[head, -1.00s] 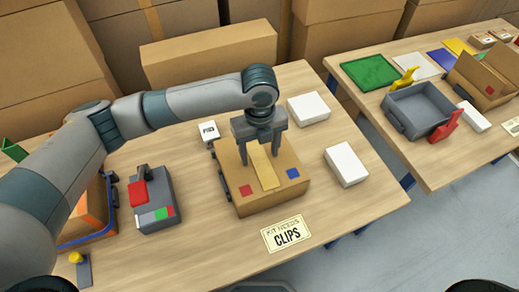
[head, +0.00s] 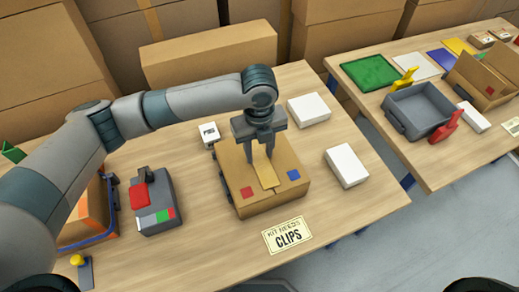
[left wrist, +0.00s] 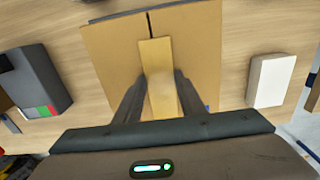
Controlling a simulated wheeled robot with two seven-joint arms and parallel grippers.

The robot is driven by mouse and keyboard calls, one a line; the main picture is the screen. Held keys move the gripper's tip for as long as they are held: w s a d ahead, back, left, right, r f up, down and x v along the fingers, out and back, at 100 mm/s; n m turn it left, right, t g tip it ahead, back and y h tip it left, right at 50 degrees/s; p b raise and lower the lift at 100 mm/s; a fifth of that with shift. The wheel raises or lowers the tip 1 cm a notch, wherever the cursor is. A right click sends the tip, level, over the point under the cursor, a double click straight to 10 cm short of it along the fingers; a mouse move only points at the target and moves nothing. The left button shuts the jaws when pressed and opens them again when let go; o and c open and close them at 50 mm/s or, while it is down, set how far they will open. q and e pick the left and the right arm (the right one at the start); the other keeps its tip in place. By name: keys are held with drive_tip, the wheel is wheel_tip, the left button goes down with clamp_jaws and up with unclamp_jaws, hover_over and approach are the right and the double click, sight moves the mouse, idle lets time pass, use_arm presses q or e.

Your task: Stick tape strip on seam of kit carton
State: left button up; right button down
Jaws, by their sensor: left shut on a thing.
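The kit carton (head: 235,192) is a closed brown box on the near table, with a red and a blue square on top. It also shows in the left wrist view (left wrist: 110,45), where its dark seam (left wrist: 149,25) runs in line with the tan tape strip (left wrist: 157,60). The strip shows in the head view (head: 266,177) over the carton's top. My left gripper (head: 259,157) is above the carton, its fingers shut on the strip, one on each side. I cannot tell whether the strip touches the carton. My right gripper is not in view.
White boxes (head: 309,109) (head: 347,168) lie right of the carton, and a small white box (head: 208,133) behind it. A grey device (head: 155,207) with a red part stands left. A second table holds a grey tray (head: 418,105).

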sight(258, 156)
use_arm(q)
drive_tip(key=shift+w+a+f, duration=0.1)
drive_tip(key=shift+w+a, duration=0.15)
drive_tip(key=shift+w, duration=0.2)
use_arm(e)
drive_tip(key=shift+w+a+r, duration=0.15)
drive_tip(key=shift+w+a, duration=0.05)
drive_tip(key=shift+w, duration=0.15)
use_arm(q)
drive_tip(key=shift+s+d, duration=0.1)
drive_tip(key=o, duration=1)
drive_tip(key=shift+o, duration=0.4)
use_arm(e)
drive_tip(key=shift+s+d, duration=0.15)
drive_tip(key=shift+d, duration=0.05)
use_arm(q)
wheel_tip(258, 156, up, 18)
drive_tip(key=b, duration=0.3)
drive_tip(key=shift+f+b, duration=0.25)
drive_tip(key=shift+b, duration=0.15)
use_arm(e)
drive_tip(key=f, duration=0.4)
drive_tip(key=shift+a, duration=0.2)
use_arm(q)
drive_tip(key=shift+f, duration=0.1)
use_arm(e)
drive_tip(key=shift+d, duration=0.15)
